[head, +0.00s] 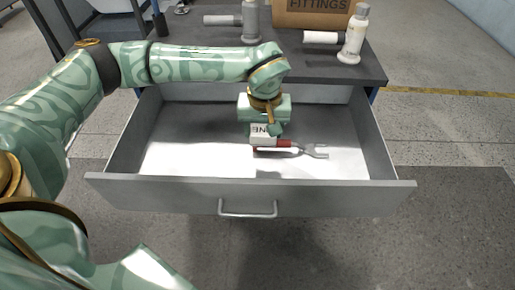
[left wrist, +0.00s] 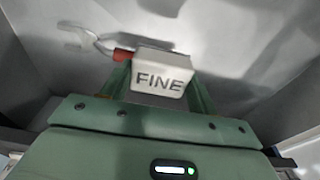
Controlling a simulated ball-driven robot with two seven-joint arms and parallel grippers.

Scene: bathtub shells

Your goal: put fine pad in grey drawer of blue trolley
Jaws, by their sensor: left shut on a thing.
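The fine pad (left wrist: 160,70) is a pale block marked "FINE", held between the fingers of my left gripper (left wrist: 158,85). In the head view the pad (head: 263,132) is inside the open grey drawer (head: 215,195), low over its white floor, with my left gripper (head: 265,128) above it. I cannot tell whether the pad touches the floor or the tool beside it. The drawer is pulled out under the dark trolley top (head: 215,62). My right gripper is not in view.
The drawer's left and right floor areas are clear.

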